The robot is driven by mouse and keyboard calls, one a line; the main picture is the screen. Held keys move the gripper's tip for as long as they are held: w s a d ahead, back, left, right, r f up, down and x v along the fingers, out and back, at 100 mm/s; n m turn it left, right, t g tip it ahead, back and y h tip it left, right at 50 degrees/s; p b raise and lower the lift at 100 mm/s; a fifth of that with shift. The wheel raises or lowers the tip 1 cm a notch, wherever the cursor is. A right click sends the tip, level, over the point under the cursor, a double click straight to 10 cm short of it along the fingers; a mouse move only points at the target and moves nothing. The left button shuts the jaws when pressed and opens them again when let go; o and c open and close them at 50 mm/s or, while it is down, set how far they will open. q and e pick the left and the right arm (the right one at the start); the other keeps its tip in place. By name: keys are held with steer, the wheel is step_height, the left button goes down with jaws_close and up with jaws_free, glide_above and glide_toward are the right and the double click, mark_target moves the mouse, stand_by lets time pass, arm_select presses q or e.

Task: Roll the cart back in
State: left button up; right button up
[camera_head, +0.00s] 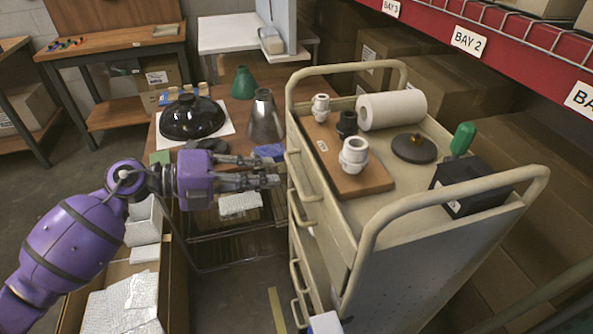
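The beige cart (360,263) stands right of centre, with a tube handle at each end of its top and several drawer pulls down its left side. My purple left gripper (278,171) reaches in from the left. Its two grey fingers are apart, with nothing seen between them, and point at the cart's left side near the upper drawer pull (294,172). I cannot tell whether the fingertips touch the cart. My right gripper is not in view.
The cart top carries a wooden board (345,180) with sockets, a white roll (391,109), a dark disc (413,148) and a black box (468,184). Behind my gripper, a table holds a black dome (192,117) and cones. Boxes and a red rack (500,45) crowd the right.

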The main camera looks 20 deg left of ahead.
mark_target(295, 173)
arm_select(q)
steer(key=x, duration=0.3)
steer(key=shift+w+r, duration=0.1)
steer(key=shift+p+x, duration=0.35)
steer(key=shift+x, duration=1.75)
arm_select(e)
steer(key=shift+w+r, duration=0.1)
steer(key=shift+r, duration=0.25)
arm_select(q)
steer(key=c, duration=0.4)
jaws_close()
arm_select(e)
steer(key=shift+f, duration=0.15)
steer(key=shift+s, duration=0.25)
